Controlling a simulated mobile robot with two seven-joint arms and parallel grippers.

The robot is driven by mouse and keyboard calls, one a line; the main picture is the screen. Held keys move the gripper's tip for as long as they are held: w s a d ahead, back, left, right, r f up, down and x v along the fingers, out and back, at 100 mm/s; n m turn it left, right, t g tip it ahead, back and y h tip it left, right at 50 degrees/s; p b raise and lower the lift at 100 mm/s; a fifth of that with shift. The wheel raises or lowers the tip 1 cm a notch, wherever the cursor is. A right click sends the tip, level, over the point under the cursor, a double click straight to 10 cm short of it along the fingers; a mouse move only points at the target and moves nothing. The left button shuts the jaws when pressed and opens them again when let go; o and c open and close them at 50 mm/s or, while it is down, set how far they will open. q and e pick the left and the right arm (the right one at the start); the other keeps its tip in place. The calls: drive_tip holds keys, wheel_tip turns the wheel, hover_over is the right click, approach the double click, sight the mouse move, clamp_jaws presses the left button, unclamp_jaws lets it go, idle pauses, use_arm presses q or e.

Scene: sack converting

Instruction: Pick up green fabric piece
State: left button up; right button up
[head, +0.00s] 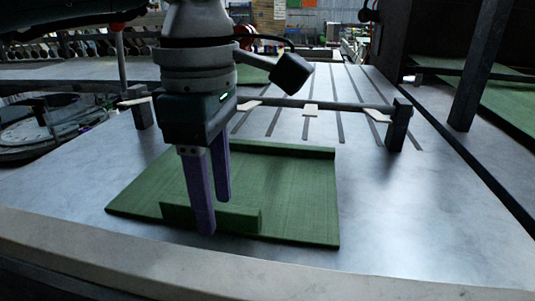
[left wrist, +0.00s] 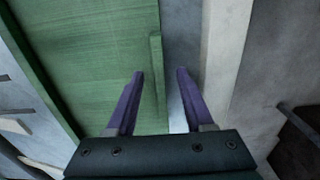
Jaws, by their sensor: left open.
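The green fabric piece (head: 290,190) lies flat on the grey metal table, with a raised strip along its back edge. A short upright green flap (head: 240,219) stands near its front edge. In the left wrist view the green fabric (left wrist: 85,60) fills the left side, and the flap (left wrist: 157,60) runs along its edge. My left gripper (head: 212,215) points down at the flap with its purple fingers apart. In the left wrist view the open fingertips (left wrist: 160,74) appear on either side of the flap. Contact cannot be told. My right gripper is not in view.
A dark crossbar (head: 330,104) with pale tabs and end posts spans the table behind the fabric. A pale rail (head: 200,258) runs along the front edge. More green fabric (head: 508,105) lies at the right behind a dark post (head: 482,65). The table (head: 420,220) is clear right of the piece.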

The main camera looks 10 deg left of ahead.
use_arm(q)
drive_tip(key=shift+f, duration=0.55)
clamp_jaws()
